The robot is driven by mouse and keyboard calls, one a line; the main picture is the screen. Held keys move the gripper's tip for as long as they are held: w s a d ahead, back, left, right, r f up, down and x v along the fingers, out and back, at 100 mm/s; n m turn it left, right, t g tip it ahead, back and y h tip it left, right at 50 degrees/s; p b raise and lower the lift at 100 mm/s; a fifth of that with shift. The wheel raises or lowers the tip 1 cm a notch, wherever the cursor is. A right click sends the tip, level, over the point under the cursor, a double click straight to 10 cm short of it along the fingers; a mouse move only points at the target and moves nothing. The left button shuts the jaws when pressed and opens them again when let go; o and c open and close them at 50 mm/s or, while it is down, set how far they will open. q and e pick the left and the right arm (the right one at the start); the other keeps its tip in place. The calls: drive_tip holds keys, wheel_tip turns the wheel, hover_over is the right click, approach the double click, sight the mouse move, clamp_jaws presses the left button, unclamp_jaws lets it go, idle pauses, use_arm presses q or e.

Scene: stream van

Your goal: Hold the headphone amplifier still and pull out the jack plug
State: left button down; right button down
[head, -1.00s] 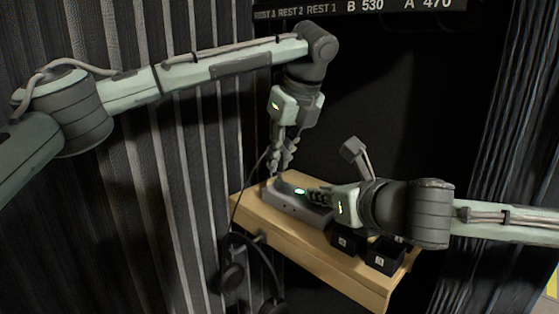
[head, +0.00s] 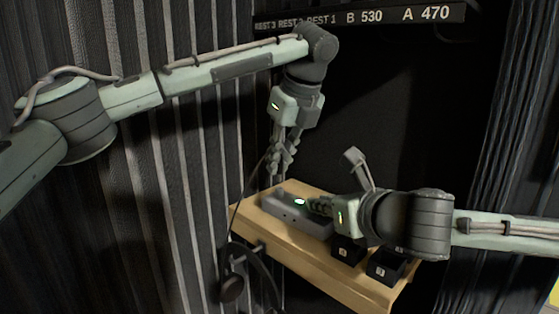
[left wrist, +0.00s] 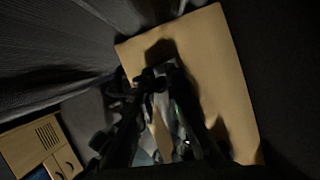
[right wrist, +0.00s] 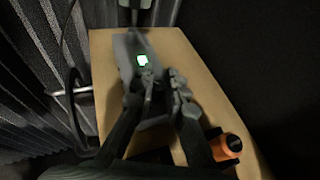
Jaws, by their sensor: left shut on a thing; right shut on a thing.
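The headphone amplifier (head: 288,210) is a low grey box with a lit green-white spot on top, lying on a wooden shelf (head: 262,232). It also shows in the right wrist view (right wrist: 126,52). My right gripper (head: 318,206) is shut on the amplifier from its right side. My left gripper (head: 277,168) points down above the amplifier's far left end, its fingers shut, with a visible gap to the box. A dark cable (head: 248,186) runs from those fingers down to the left. The jack plug is hidden in the fingers; the left wrist view is too dark to show it.
Headphones (head: 232,288) hang from a hook at the shelf's left edge. Two black boxes (head: 347,250) (head: 384,268) stand at the shelf's front right. An orange cylinder (right wrist: 228,147) shows in the right wrist view. A ribbed wall (head: 170,215) is close on the left.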

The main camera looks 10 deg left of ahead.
use_arm(q)
drive_tip(key=shift+a+r, duration=0.15)
drive_tip(key=shift+r, duration=0.7)
drive_tip(key=shift+a+r, duration=0.1)
drive_tip(key=shift+r, duration=0.75)
use_arm(e)
drive_tip(key=shift+s+a, duration=0.1)
drive_tip(key=shift+a, duration=0.1)
use_arm(q)
drive_tip(key=shift+d, duration=0.15)
use_arm(e)
drive_tip(key=shift+d, duration=0.1)
use_arm(q)
drive_tip(key=shift+s+f, duration=0.1)
drive_tip(key=shift+f, duration=0.15)
use_arm(e)
drive_tip(key=c, duration=1.5)
unclamp_jaws()
drive_tip(key=shift+r, duration=0.1)
drive_tip(key=shift+o, duration=0.2)
